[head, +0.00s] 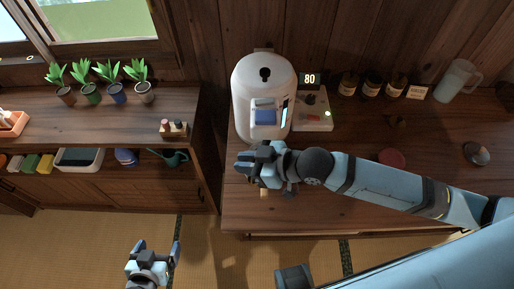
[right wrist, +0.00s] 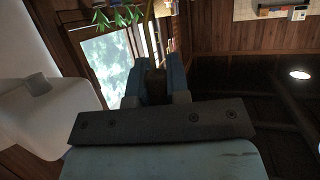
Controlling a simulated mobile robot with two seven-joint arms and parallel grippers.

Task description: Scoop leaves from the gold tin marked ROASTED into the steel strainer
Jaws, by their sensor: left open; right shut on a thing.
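My right gripper (head: 245,163) reaches over the wooden counter, just in front of the white water dispenser. It is shut on a small brown thing (right wrist: 157,88), mostly hidden between the fingers; I cannot tell what it is. A small tan piece (head: 264,193) shows below that gripper in the head view. My left gripper (head: 158,250) is open and empty over the tatami floor, in front of the left cabinet. I cannot make out a gold tin marked ROASTED or a steel strainer; the right arm covers part of the counter.
The white dispenser (head: 262,82) stands at the counter's back left, beside a display reading 80 (head: 310,79). Labelled jars (head: 371,86), a clear pitcher (head: 458,78), a red disc (head: 392,158) and a round grey object (head: 477,153) stand further right. Potted plants (head: 117,92) line the left cabinet.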

